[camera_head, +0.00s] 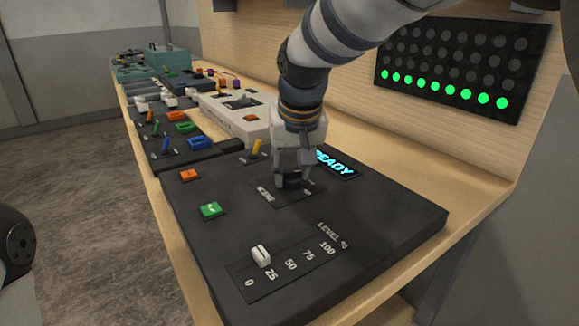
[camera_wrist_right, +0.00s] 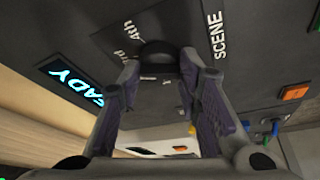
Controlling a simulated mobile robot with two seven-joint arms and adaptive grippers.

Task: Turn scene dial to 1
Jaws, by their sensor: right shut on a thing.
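The scene dial (camera_wrist_right: 158,50) is a round black knob on the black console panel, with a "SCENE" label beside it in the right wrist view. Its top also shows in the head view (camera_head: 291,181), beneath my gripper. My right gripper (camera_head: 292,178) points down at the dial, and its fingers are shut on the dial's sides. In the right wrist view the two fingers (camera_wrist_right: 158,62) stand either side of the knob. The position marks around the dial are partly hidden, so its setting cannot be read. My left gripper is out of view.
The lit "READY" display (camera_head: 334,163) is just right of my gripper. A white level slider (camera_head: 261,256), a green button (camera_head: 210,210) and an orange button (camera_head: 189,174) are on the same panel. An LED board (camera_head: 450,70) has its bottom row lit green.

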